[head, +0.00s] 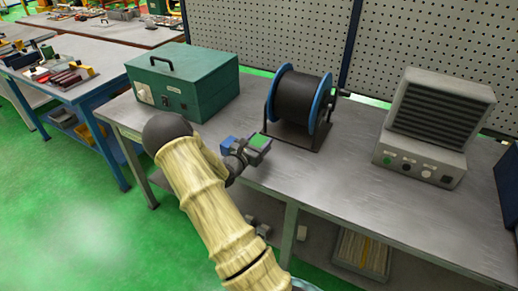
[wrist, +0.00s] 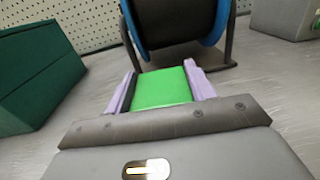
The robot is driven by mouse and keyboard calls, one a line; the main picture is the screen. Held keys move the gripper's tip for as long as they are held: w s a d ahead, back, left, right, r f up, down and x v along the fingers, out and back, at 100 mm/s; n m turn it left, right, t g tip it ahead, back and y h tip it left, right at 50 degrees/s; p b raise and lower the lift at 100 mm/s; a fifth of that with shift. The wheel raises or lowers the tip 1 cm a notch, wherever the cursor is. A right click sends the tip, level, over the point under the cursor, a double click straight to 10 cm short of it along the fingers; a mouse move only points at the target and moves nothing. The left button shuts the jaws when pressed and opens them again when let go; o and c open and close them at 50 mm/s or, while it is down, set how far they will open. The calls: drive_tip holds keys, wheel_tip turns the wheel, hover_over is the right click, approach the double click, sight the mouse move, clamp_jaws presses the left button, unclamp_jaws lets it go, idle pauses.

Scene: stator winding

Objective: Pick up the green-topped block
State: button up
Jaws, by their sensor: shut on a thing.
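The green-topped block (wrist: 162,88) is between the two light purple fingers of my gripper (wrist: 164,84) in the wrist view. The fingers are shut on its left and right sides. In the head view the block (head: 260,142) shows as a small green top at the end of my arm, near the front edge of the grey workbench (head: 330,180). My gripper (head: 254,148) is around it there. The underside of the block is hidden, so I cannot tell whether it touches the bench.
A cable reel (head: 299,100) with blue flanges stands just behind the block. A green metal box (head: 184,84) is to the left, and a grey vented unit (head: 432,125) is to the right. A perforated panel (head: 270,35) closes the back. The bench between reel and vented unit is clear.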

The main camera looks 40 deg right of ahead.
sight(259, 140)
wheel_tip(259, 140, up, 6)
drive_tip(key=shift+f, duration=0.1)
idle(0.9)
